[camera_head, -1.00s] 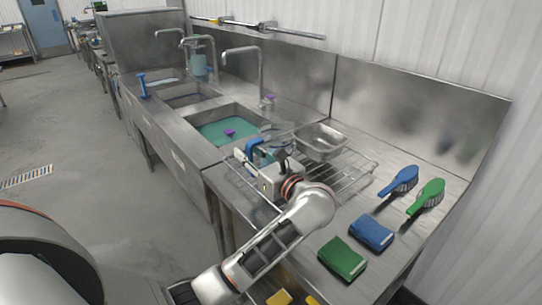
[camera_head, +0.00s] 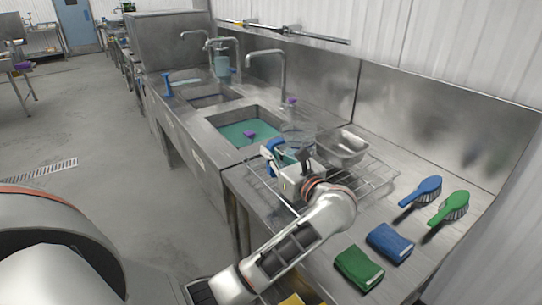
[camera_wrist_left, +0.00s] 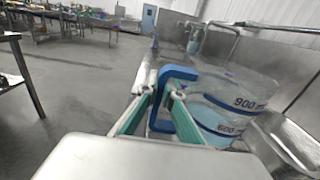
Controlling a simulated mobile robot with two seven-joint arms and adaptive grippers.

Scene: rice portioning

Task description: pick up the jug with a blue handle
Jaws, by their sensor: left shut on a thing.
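The clear jug (camera_head: 299,136) shows in the head view above the near end of the wire rack. Its blue handle (camera_head: 267,149) is on its left side. In the wrist view the jug (camera_wrist_left: 235,100) shows 900 and 600 ml marks and a bluish tint, and the blue handle (camera_wrist_left: 179,74) faces me. My left gripper (camera_head: 281,158) is shut on the handle, with one finger on each side of it in the wrist view (camera_wrist_left: 160,98). The jug looks about upright. Its base is hidden by the gripper, so I cannot tell its clearance over the rack. My right gripper is not in view.
A steel pan (camera_head: 343,152) stands on the rack (camera_head: 378,178) right of the jug. A sink (camera_head: 232,118) with green water and a purple item lies behind. Taps stand along the back.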

